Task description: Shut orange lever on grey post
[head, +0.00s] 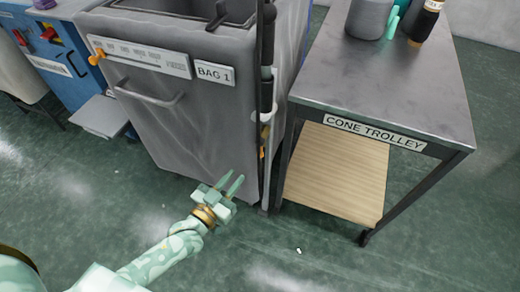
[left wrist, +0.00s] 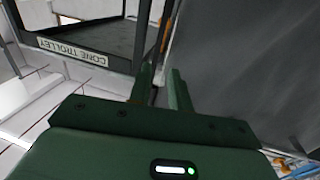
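The grey post (head: 267,90) stands upright between the bag machine and the cone trolley. A small orange lever (head: 262,152) shows low on it, hanging roughly downward; its exact angle is too small to tell. In the left wrist view an orange bit (left wrist: 166,20) shows by the post at the top. My left gripper (head: 231,180) is in front of the machine's lower right corner, left of the lever and a little lower in the picture. Its two fingers stand apart with nothing between them, also in the left wrist view (left wrist: 161,84). My right gripper is out of view.
The cone trolley (head: 380,75) stands right of the post, with cones on top and a wooden lower shelf (head: 335,175). The green floor in front is mostly clear.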

